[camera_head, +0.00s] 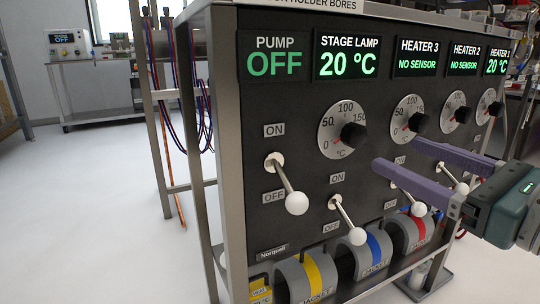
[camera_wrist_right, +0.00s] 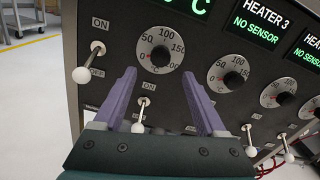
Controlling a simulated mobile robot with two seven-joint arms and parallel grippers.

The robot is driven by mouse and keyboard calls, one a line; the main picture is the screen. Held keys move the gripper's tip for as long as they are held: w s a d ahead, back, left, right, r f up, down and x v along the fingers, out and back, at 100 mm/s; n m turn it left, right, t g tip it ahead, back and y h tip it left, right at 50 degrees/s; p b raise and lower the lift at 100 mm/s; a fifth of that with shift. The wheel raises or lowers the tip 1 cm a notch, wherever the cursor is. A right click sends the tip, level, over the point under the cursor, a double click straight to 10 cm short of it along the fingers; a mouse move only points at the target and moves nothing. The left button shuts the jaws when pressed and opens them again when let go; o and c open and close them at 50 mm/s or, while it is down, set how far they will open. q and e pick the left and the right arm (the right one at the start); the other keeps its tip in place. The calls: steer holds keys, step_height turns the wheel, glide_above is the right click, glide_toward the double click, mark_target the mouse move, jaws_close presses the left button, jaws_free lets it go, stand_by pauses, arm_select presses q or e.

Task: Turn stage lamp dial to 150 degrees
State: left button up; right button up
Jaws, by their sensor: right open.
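The stage lamp dial (camera_head: 331,122) is a round white scale with a black knob (camera_head: 354,137) on the dark panel, under the STAGE LAMP display (camera_head: 347,55), which reads 20 °C. A small red mark lies near the 0 end of its scale. In the right wrist view the dial (camera_wrist_right: 149,43) is ahead of the fingers. My right gripper (camera_head: 397,154) has two purple fingers, open and empty, below and right of this dial in the head view. It also shows open in the right wrist view (camera_wrist_right: 159,73), apart from the knob. My left gripper is out of view.
The heater 3 dial (camera_head: 403,106) and further dials are to the right. White-tipped levers (camera_head: 296,203) stick out below, including the lamp's lever (camera_head: 357,236), tilted down towards OFF. Grey jackets (camera_head: 299,279) with coloured bands are beneath. Open floor is at left.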

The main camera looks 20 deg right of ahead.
mark_target(360, 136)
steer(key=w, duration=0.9)
steer(key=shift+w+a+r, duration=0.1)
steer(key=shift+w+a, duration=0.15)
steer(key=shift+a, duration=0.1)
steer(key=shift+c, duration=0.3)
jaws_close()
